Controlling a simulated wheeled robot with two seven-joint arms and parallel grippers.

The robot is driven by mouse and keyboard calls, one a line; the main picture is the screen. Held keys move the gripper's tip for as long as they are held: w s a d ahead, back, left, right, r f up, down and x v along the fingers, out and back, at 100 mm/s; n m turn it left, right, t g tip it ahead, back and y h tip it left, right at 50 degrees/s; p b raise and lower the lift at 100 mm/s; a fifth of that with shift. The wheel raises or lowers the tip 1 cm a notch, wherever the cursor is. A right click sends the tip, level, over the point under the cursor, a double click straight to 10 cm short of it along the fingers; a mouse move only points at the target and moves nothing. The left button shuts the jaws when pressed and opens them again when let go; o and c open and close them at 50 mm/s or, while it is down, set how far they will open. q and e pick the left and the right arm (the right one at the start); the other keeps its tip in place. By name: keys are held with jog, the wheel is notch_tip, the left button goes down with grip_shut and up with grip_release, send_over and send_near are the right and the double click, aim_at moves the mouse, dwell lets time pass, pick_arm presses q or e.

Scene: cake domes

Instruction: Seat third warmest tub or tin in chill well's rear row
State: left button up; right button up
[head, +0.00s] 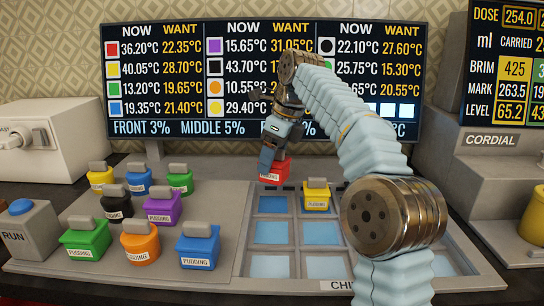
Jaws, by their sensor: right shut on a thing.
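My right gripper (268,158) is shut on a red pudding tub (274,173) at the back left of the chill well (247,240). The red tub shows just above and behind the empty rear-left cell (272,205); I cannot tell its exact height. A yellow tub (316,197) sits in the rear-row cell to its right. The screen (250,85) lists red square 36.20°C, yellow square 40.05°C and black square 43.70°C under NOW. My arm hides part of the screen and the well's right cells. My left gripper is not in view.
Several tubs stand on the grey tray (215,225) at left: yellow (101,178), blue, green, black, purple, orange. A RUN button box (30,230) and a white machine (50,130) are further left. The cordial dispenser (490,160) is at right. Middle and front visible cells are empty.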

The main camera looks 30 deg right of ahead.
aim_at(271, 180)
jog(key=shift+w, duration=0.3)
jog(key=shift+w+f, duration=0.1)
jog(key=shift+f, duration=0.1)
notch_tip(271, 180, down, 5)
jog(key=shift+f+b, duration=0.1)
jog(key=shift+b, duration=0.3)
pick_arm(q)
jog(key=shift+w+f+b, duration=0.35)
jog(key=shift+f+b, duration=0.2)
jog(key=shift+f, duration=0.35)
pick_arm(e)
jog(key=shift+f, duration=0.55)
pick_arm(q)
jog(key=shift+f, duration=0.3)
pick_arm(e)
jog(key=shift+f, duration=0.45)
jog(key=o, duration=1.3)
jog(key=shift+s, duration=0.2)
pick_arm(q)
jog(key=shift+b, duration=0.3)
pick_arm(e)
jog(key=shift+o, duration=0.4)
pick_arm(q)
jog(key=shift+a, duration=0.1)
